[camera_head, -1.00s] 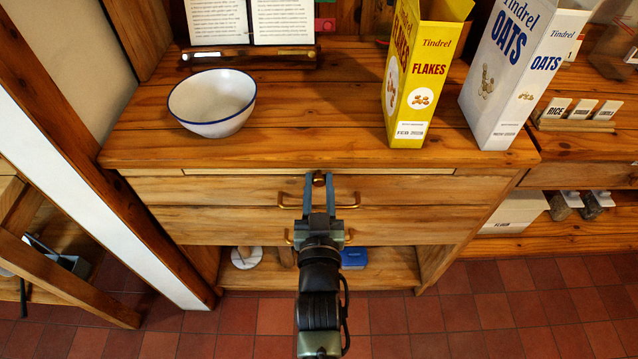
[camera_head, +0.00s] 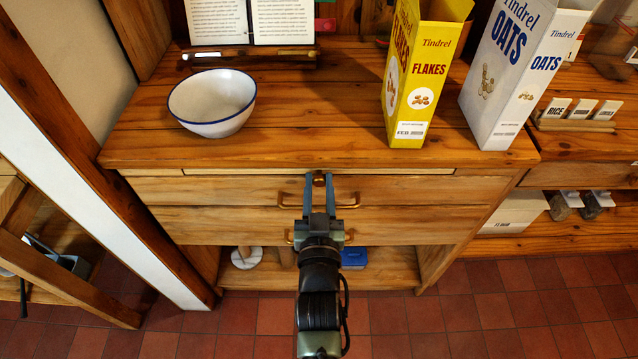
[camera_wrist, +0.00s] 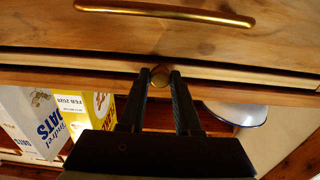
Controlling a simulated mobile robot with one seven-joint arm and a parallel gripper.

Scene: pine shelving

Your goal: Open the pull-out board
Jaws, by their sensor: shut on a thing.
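The pull-out board (camera_head: 230,171) shows as a thin pale strip in a slot just under the worktop. Its front looks about level with the worktop edge. A small round copper-coloured knob (camera_head: 319,181) sits at its middle; the knob also shows in the wrist view (camera_wrist: 160,75), which looks upside down. My gripper (camera_head: 319,179) has its two fingers on either side of the knob and is shut on it. The fingertips (camera_wrist: 161,77) meet the knob in the wrist view, below the drawer handle in that picture.
Below the board are drawers with a brass upper handle (camera_head: 290,205) close to my fingers. On the worktop (camera_head: 320,130) stand a white bowl (camera_head: 213,103), a yellow flakes box (camera_head: 420,80) and an oats box (camera_head: 505,75). Red floor tiles lie clear in front.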

